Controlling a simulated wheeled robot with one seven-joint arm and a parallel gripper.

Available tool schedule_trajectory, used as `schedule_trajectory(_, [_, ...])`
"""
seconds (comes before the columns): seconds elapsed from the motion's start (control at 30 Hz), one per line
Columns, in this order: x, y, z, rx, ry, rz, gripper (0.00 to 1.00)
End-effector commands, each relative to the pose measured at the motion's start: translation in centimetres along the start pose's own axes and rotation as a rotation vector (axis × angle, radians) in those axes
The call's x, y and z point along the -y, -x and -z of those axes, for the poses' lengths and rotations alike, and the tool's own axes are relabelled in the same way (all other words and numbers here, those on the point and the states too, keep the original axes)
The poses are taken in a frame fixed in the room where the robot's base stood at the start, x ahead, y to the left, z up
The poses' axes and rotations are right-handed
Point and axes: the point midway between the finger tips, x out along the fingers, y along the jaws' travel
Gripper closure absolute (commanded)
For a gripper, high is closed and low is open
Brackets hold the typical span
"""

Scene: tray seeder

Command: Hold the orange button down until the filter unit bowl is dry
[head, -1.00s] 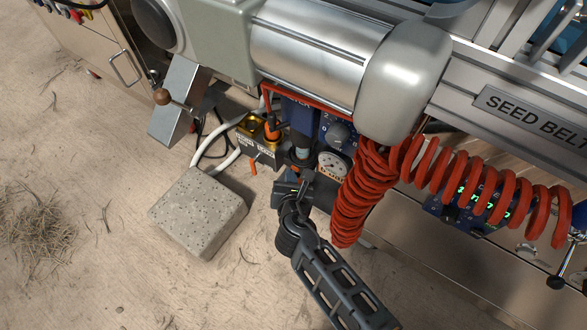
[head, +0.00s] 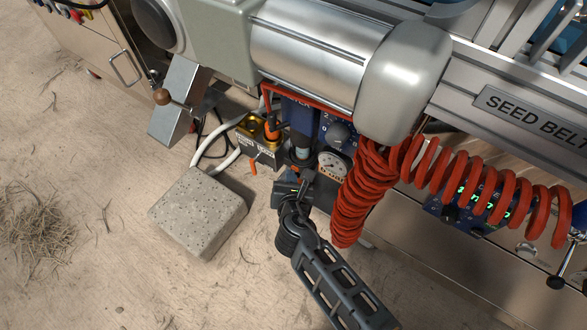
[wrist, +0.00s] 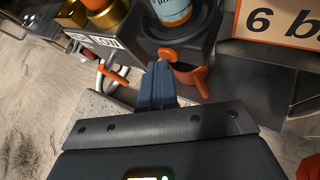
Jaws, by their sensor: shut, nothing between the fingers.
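The filter unit (head: 299,118) is blue, under the silver motor. Its pale blue bowl (head: 302,153) shows beneath it, and its lower part shows at the top of the wrist view (wrist: 172,10), in a dark ring. I cannot tell the water level. The orange button (wrist: 167,54) is a small rounded piece below the bowl, just beyond my fingertips. Beside it on the right is a larger orange cup-like piece (wrist: 190,80). My gripper (wrist: 158,66) is shut and empty, its tips close under the button; contact cannot be made out. It also shows in the head view (head: 294,178).
A red coiled hose (head: 362,195) hangs close right of my gripper. A brass valve block (head: 259,135) and a concrete block (head: 198,213) are on the left. The floor at the lower left is mostly clear.

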Motion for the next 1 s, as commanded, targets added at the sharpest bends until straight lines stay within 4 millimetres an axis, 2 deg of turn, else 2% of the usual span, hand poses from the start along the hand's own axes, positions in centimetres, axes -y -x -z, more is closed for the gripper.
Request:
schedule_trajectory(0.47, [0.0, 0.0, 0.0, 0.001, -0.001, 0.001, 1.0])
schedule_trajectory(1.0, [-0.8, 1.2, 0.8, 0.001, 0.0, 0.001, 1.0])
